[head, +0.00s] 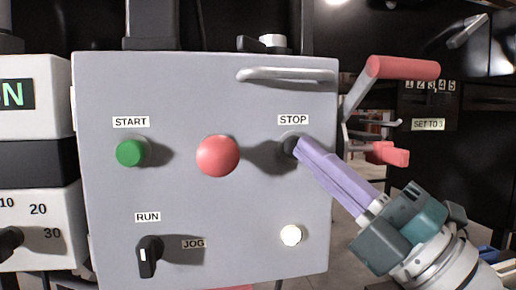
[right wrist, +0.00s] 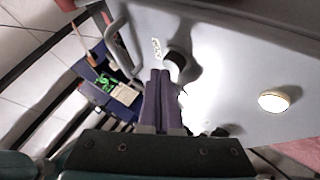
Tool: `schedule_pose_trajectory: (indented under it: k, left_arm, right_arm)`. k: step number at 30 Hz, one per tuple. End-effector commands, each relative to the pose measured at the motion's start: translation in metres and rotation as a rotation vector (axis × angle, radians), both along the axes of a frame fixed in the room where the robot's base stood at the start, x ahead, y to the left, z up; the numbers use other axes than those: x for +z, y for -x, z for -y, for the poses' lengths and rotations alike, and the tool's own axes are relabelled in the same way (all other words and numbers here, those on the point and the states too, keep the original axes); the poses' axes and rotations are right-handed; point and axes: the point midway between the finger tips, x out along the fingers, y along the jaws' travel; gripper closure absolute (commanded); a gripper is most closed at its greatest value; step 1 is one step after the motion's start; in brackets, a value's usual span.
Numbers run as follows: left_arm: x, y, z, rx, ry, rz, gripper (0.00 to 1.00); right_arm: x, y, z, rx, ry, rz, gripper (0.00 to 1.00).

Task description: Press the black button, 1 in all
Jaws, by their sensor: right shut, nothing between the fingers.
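The black button (head: 289,146) sits under the STOP label on the right side of the grey control panel (head: 180,95). My right gripper (head: 301,148) is shut, with its purple fingers together and nothing held. Its fingertips are at the button's right edge in the head view and hide part of it. In the right wrist view, the black button (right wrist: 177,61) shows just beyond the tips of the shut fingers (right wrist: 160,75). I cannot tell whether the tips touch it or whether it is pushed in. My left gripper is not in view.
The panel also bears a green START button (head: 131,153), a large red button (head: 217,156), a RUN/JOG knob (head: 149,256) and a white lamp (head: 291,235). A metal handle (head: 287,75) is above STOP. A red-handled crank (head: 403,68) stands right of the panel.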

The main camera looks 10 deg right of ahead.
Motion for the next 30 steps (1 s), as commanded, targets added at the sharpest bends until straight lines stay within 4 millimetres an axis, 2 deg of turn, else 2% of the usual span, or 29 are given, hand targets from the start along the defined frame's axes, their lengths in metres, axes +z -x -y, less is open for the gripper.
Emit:
schedule_pose_trajectory:
  k: [30]
  left_arm:
    - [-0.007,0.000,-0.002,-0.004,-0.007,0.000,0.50]
  right_arm:
    - [0.000,-0.011,0.000,-0.001,0.000,-0.001,1.00]
